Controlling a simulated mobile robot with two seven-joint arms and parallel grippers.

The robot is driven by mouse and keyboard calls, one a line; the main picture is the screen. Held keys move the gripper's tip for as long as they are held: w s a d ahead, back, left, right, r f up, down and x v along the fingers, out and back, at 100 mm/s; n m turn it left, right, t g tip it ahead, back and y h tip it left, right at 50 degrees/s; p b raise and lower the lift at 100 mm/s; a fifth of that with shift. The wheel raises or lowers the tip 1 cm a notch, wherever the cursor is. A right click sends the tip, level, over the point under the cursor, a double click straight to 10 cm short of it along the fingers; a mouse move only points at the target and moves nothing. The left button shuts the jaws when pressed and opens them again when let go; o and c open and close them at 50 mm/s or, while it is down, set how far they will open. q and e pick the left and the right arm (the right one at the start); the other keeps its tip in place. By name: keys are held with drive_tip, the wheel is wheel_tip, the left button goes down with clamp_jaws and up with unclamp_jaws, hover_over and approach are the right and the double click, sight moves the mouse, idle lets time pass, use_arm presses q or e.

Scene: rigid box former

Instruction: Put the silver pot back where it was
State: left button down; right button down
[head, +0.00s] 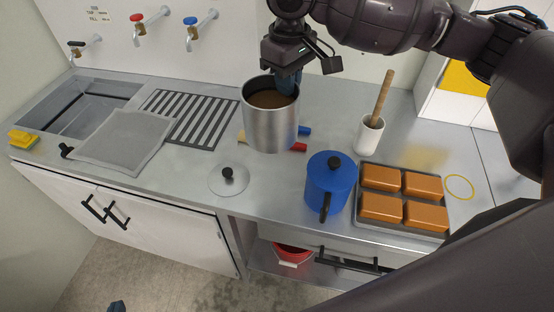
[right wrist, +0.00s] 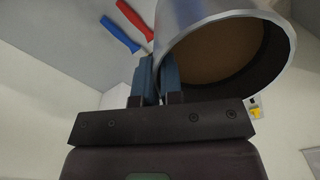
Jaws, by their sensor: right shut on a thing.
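The silver pot (head: 270,128) has brown contents. It appears lifted above the counter, upright or nearly so in the head view. My right gripper (head: 288,85) is shut on the pot's rim at its right rear side. In the right wrist view the blue fingers (right wrist: 157,80) pinch the wall of the silver pot (right wrist: 192,16), and its open mouth shows. A round lid with a black knob (head: 229,178) lies on the counter. Only a blue tip of my left gripper (head: 117,307) shows at the bottom edge, so its jaws cannot be judged.
A blue pot (head: 329,182), a tray of brown blocks (head: 402,230) and a white cup with a wooden stick (head: 369,136) stand right of the silver pot. A striped drain area (head: 192,118) is at left.

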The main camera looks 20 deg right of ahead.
wheel_tip(320, 180, down, 18)
drive_tip(key=b, duration=0.1)
drive_tip(key=shift+f+b, duration=0.25)
drive_tip(key=shift+b, duration=0.05)
idle(0.4)
drive_tip(key=c, duration=1.3)
unclamp_jaws()
drive_tip(key=shift+s+f, duration=0.1)
drive_tip(key=shift+f, duration=0.05)
